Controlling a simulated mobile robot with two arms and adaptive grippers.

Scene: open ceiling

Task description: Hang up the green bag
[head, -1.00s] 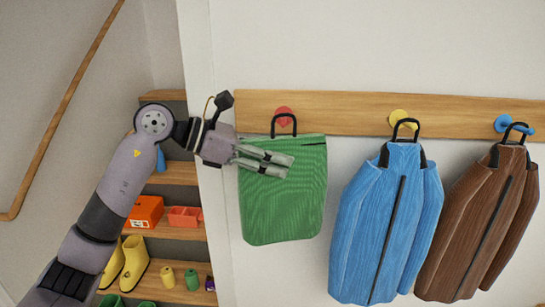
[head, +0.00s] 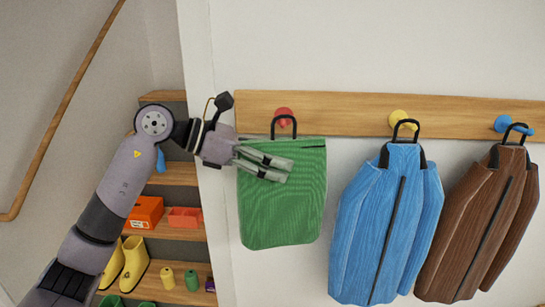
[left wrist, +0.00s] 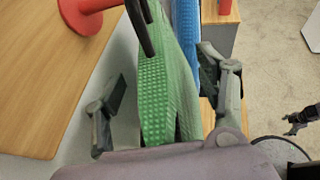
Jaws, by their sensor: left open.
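The green bag (head: 282,215) hangs upright against the wall below the red peg (head: 284,116). Its black loop (head: 284,119) is at the peg and appears to pass around it; I cannot tell how far it sits on it. My left gripper (head: 288,171) is open at the bag's upper left part. In the left wrist view the green bag (left wrist: 165,85) is between the spread fingers of my left gripper (left wrist: 165,95), with a gap to the left finger. The red peg (left wrist: 85,18) and the loop (left wrist: 138,25) show at the top there.
A blue jacket (head: 385,230) hangs at the yellow peg (head: 402,119), right of the bag. A brown jacket (head: 480,230) hangs at the blue peg (head: 505,123). A wooden rail (head: 350,113) carries the pegs. Shelves with yellow boots (head: 134,262) and boxes are at left.

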